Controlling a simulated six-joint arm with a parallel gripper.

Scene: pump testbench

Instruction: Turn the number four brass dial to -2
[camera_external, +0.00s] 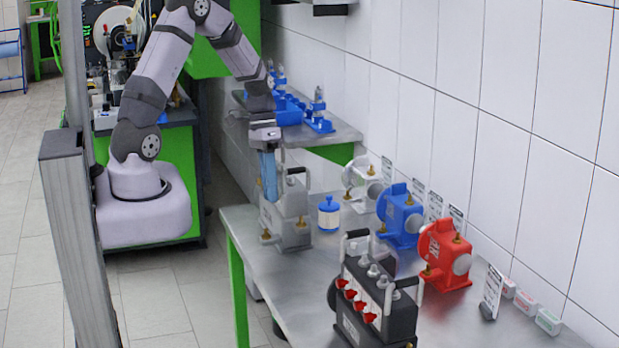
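Small brass parts show on the grey boxy unit (288,213), the blue pump (401,216), the red pump (446,256) and the white pump (362,184). I cannot make out numbers or scale marks, so I cannot tell which is brass dial number four or where it points. My gripper (269,197) hangs from the wrist with its blue fingers pointing down, at the upper left of the grey unit. It overlaps the unit in the picture; I cannot tell whether they touch. Its finger gap is too small to judge.
A black unit with red knobs (375,300) stands at the table's front. A small blue-and-white container (329,214) stands beside the grey unit. Label stands (491,292) and small boxes (547,322) line the tiled wall. Bare metal tabletop (290,283) lies left of the black unit.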

